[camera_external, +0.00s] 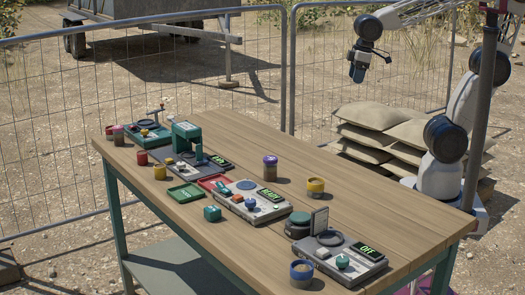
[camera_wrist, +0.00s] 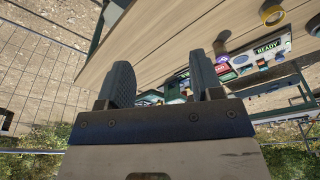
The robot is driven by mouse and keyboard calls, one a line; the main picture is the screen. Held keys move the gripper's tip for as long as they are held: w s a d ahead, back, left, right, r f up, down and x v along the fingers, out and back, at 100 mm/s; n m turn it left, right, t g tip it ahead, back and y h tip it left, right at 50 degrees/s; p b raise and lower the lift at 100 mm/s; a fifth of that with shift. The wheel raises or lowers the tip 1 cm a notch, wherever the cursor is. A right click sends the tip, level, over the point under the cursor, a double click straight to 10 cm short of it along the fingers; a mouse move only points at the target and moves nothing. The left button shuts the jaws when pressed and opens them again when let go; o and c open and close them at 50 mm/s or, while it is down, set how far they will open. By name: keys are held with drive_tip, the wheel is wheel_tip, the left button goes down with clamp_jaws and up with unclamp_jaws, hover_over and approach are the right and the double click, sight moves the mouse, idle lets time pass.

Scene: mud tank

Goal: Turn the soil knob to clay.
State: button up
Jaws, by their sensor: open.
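My gripper (camera_external: 357,72) is open and empty, high above and behind the table's far right side in the external view. In the wrist view its two fingers (camera_wrist: 160,82) stand apart with only the table and devices beyond. The front device (camera_external: 352,262) has a lit OFF display and a teal knob (camera_external: 342,261). The middle device (camera_external: 258,205) has a lit READY display and several small controls; it also shows in the wrist view (camera_wrist: 268,60). I cannot read any soil or clay label, so I cannot tell which knob is the soil knob. My gripper touches none of these.
The wooden table (camera_external: 355,190) also holds a green press-like device (camera_external: 187,140), a green tray (camera_external: 187,195), a purple-lidded jar (camera_external: 270,167), a yellow-topped jar (camera_external: 315,188) and a blue-rimmed cup (camera_external: 302,272). Sandbags (camera_external: 385,130) lie behind. The table's far right side is mostly bare.

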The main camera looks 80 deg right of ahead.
drive_tip(key=w+a+n, duration=0.2)
drive_tip(key=w+a, duration=0.3)
drive_tip(key=a, duration=0.4)
drive_tip(key=w+a+n+g, duration=0.1)
drive_tip(key=w+a+n, duration=0.1)
drive_tip(key=w+a, duration=0.5)
drive_tip(key=w+a+n, duration=0.2)
drive_tip(key=w+a, duration=0.1)
drive_tip(key=a, duration=0.8)
drive_tip(key=n+g, duration=0.1)
drive_tip(key=n, duration=0.8)
hover_over(343, 259)
drive_tip(key=f, duration=1.6)
drive_tip(key=shift+w+d+f, duration=0.15)
drive_tip(key=shift+d+f, duration=0.05)
drive_tip(key=shift+f, duration=0.2)
drive_tip(key=shift+a+f, duration=0.1)
drive_tip(key=shift+a, duration=0.1)
drive_tip(key=shift+f, duration=0.1)
drive_tip(key=shift+f, duration=3.8)
